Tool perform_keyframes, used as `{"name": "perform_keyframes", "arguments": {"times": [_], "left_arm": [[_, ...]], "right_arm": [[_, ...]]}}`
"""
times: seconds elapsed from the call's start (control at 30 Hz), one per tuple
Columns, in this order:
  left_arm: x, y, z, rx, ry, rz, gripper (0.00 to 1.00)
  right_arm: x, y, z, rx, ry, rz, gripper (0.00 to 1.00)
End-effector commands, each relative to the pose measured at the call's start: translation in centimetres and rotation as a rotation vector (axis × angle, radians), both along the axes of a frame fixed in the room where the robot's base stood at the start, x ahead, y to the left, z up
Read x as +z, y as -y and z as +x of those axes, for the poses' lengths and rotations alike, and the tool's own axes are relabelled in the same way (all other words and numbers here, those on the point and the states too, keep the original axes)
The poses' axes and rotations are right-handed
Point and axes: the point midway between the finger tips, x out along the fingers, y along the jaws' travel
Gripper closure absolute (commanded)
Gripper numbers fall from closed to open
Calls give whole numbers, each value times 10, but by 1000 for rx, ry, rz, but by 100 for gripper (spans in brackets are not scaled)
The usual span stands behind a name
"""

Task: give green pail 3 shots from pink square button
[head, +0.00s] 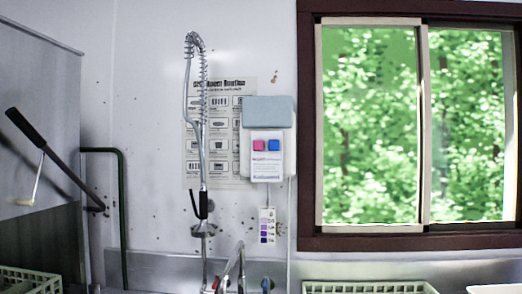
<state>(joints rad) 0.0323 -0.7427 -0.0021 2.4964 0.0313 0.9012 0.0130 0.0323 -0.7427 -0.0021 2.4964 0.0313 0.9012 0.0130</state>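The pink square button (259,145) is on the front of a white wall dispenser (267,168) with a grey-blue top, right of the spray hose. A blue square button (274,145) sits just to its right. No green pail is in view. Neither of my grippers shows in the head view.
A coiled spray hose (201,120) hangs down the wall beside a poster (219,104). A faucet (237,262) stands below. Pale racks are at bottom left (30,278) and bottom right (368,287). A grey machine with a black-handled lever (26,128) stands at left. A window (422,228) is at right.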

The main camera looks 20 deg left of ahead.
Motion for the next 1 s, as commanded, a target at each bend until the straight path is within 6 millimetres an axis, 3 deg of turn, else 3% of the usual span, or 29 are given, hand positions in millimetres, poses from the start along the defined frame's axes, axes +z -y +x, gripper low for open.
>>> {"name": "perform_keyframes", "arguments": {"times": [0.37, 0.67, 1.0], "left_arm": [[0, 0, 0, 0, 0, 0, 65], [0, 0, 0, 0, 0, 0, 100], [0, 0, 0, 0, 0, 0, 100]], "right_arm": [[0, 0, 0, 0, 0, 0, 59], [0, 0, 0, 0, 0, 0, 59], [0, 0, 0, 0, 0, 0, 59]]}}
